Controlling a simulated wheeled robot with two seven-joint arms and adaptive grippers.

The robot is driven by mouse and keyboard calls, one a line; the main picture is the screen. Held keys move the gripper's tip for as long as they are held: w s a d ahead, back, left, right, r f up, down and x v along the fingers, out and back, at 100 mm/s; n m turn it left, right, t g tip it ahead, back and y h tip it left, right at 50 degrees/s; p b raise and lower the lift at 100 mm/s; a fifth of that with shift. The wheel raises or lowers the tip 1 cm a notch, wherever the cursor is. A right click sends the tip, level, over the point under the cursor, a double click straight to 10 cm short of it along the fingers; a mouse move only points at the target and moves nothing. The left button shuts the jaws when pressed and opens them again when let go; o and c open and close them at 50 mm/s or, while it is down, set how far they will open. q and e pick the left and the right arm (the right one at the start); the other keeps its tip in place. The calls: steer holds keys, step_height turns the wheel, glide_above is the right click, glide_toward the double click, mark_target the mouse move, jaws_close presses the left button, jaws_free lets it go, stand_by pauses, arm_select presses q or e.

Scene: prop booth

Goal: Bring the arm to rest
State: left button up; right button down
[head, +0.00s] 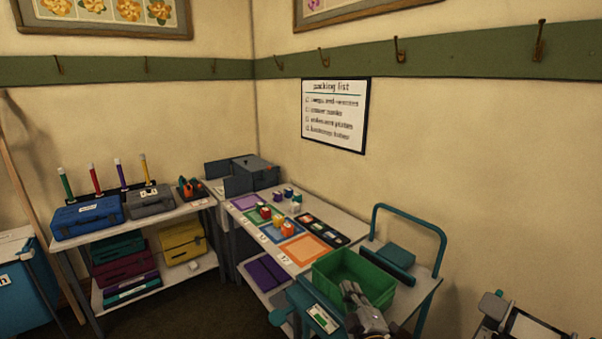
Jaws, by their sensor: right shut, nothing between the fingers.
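My right gripper (352,292) shows at the bottom of the head view, in front of the green crate (335,268). It is shut and empty, and its fingers cover part of the crate's near side. I cannot tell whether it touches the crate. My left gripper is not in view.
The table (227,190) carries purple, green, blue and orange mats with small blocks, and a dark tray (325,230). A teal device with a display (321,318) stands close left of my gripper. A trolley handle (410,208) rises at right. Shelves (150,220) with cases stand left.

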steer(key=s+d+f+m+g+h, duration=0.5)
steer(key=s+d+f+m+g, duration=0.2)
steer(key=s+d+f+m, duration=0.25)
steer(key=s+a+f+m+g+y, duration=0.1)
steer(key=s+f+g, duration=0.25)
steer(key=s, duration=0.55)
steer(key=s+f+m+g+y, duration=0.2)
steer(key=s+g, duration=0.3)
steer(key=s, duration=0.4)
step_height(320, 180, down, 33)
steer(key=s+b, duration=0.1)
steer(key=s, duration=0.1)
steer(key=s+d+f+g, duration=0.1)
steer(key=s+d+f, duration=0.1)
steer(key=s+f, duration=0.8)
steer(key=s+d+f+g, duration=0.1)
steer(key=s+d+f, duration=0.1)
steer(key=s+f, duration=0.9)
steer(key=shift+s+f+n+h+b, duration=0.3)
steer(key=shift+s+n+b, duration=0.15)
steer(key=shift+s, duration=0.45)
